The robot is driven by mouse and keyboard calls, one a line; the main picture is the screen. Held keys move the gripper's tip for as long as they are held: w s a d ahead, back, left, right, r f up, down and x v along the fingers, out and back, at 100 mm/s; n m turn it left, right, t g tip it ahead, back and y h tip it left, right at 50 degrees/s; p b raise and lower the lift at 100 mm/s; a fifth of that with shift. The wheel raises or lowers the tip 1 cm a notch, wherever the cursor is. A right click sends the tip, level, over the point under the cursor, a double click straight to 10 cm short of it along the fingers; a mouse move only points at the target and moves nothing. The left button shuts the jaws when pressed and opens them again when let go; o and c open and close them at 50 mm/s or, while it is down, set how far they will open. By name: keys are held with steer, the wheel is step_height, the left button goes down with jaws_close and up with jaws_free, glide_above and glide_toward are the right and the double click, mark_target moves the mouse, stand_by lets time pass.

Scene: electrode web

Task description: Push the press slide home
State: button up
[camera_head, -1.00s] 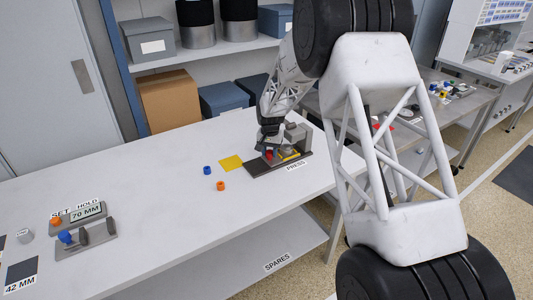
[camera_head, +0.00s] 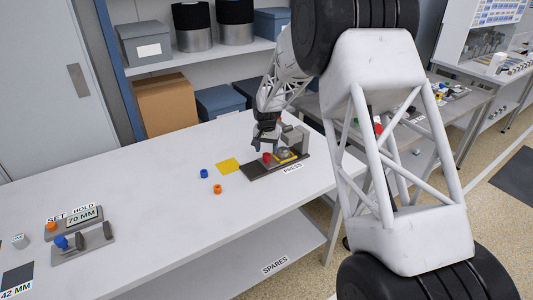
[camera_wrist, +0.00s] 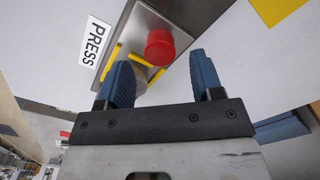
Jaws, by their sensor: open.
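The press (camera_head: 252,172) sits on the white bench as a dark base plate with a grey upright block at its right end. A red round knob (camera_head: 267,157) stands on the slide, next to yellow rails (camera_head: 287,155). In the wrist view the red knob (camera_wrist: 160,47) is beyond the fingers, and a round grey part (camera_wrist: 153,88) shows between them, partly hidden by the gripper. My gripper (camera_head: 264,143) is above the press, its blue fingers apart with nothing held. The wrist view shows the open gripper (camera_wrist: 160,60) too. How far in the slide sits is unclear.
A gauge fixture (camera_head: 82,243) is at the bench's left end. The bench middle is clear. Boxes stand on shelves behind.

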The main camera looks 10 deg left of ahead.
steer(key=shift+r, duration=2.3)
steer(key=shift+s+a+f, duration=0.1)
steer(key=shift+s+a, duration=0.05)
steer(key=shift+s, duration=0.1)
steer(key=c, duration=0.7)
steer(key=shift+s+a+f+n+t+h, duration=0.15)
steer(key=shift+s+a+n+t+h, duration=0.2)
steer(key=shift+s+h, duration=0.2)
jaws_close()
steer(key=s+a+n+t+h, duration=0.1)
steer(key=s+a+n+t, duration=0.3)
steer(key=s+a+t, duration=0.2)
steer(key=shift+s+a, duration=0.95)
steer(key=shift+s, duration=0.25)
steer(key=shift+h, duration=0.25)
